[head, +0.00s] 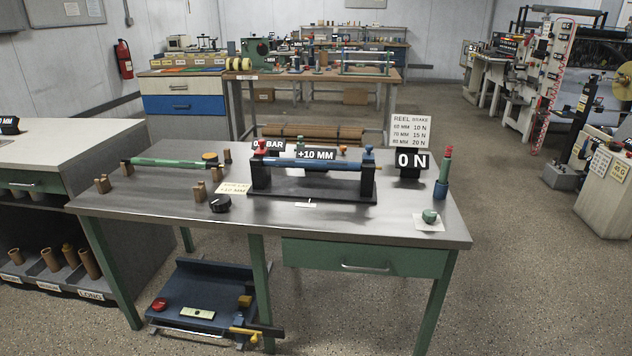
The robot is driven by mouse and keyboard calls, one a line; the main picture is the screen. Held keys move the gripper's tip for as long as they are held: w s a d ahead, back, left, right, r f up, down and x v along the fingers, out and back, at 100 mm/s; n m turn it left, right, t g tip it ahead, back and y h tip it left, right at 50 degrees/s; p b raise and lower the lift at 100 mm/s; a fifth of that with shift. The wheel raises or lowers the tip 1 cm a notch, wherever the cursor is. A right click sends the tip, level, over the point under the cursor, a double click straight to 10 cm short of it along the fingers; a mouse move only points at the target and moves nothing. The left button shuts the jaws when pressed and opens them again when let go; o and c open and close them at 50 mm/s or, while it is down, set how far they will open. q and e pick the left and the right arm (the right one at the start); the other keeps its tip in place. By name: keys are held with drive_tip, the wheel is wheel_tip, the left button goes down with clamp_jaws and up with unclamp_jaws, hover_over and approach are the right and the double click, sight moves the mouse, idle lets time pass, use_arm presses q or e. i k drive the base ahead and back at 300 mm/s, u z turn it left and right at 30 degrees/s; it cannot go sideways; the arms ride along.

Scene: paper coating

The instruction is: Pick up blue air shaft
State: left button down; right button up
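A long blue shaft (312,163) lies level across a black stand (310,196) in the middle of the metal workbench. Its ends rest in the stand's two dark uprights. The left upright has a red cap (261,146) on top and the right one a blue cap (368,150). Neither of my grippers is in the head view.

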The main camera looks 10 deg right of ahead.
sight(294, 163)
drive_tip(key=u, duration=0.65)
drive_tip(key=i, duration=0.55)
drive_tip(key=u, duration=0.5)
drive_tip(key=i, duration=0.9)
drive_tip(key=z, duration=0.45)
